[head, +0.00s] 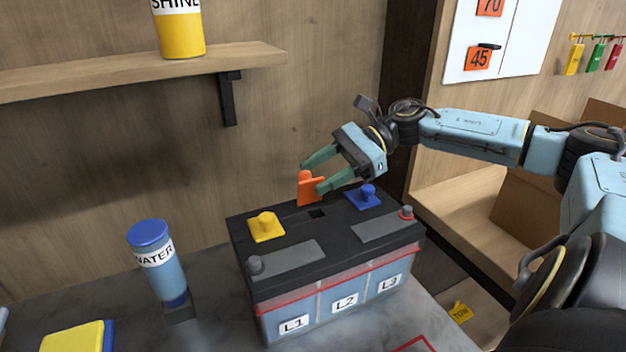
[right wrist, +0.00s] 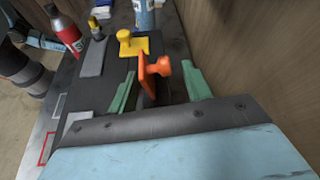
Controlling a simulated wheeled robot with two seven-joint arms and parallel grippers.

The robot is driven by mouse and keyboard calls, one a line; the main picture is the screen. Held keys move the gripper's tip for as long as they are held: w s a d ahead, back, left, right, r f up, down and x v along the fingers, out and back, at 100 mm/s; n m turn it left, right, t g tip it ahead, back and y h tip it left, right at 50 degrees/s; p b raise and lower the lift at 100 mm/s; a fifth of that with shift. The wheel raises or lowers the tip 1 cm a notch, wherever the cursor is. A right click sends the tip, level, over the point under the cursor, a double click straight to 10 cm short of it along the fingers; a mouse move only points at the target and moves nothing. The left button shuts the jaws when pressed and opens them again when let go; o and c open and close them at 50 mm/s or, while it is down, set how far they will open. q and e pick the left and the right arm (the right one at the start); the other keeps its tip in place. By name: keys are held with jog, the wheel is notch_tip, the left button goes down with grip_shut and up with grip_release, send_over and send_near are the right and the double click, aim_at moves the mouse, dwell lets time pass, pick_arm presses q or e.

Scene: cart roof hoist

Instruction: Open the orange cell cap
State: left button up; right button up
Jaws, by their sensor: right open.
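The orange cell cap (head: 308,190) stands tipped up on edge on top of the black battery (head: 290,226), beside a dark square opening (head: 318,213). In the right wrist view the orange cap (right wrist: 148,78) shows its plate on edge and its knob pointing sideways. My right gripper (head: 312,177) is open, with its green fingers on either side of the cap. In the right wrist view a gap shows between the cap and the right-hand finger; contact with the other finger is unclear. The yellow cap (head: 266,227) and blue cap (head: 364,196) lie flat. My left gripper is not in view.
A WATER bottle (head: 158,262) stands left of the battery. A wooden shelf (head: 110,78) with a yellow bottle (head: 178,30) is above. The wooden wall is close behind the battery. A red bottle (right wrist: 66,34) shows in the right wrist view.

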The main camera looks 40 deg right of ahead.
jog(key=shift+s+a+r, duration=0.1)
jog(key=shift+a+r, duration=0.05)
jog(key=shift+a, duration=0.1)
jog(key=shift+w+a, duration=0.3)
jog(key=shift+a, duration=0.25)
jog(key=c, duration=0.8)
jog(key=shift+c, duration=0.2)
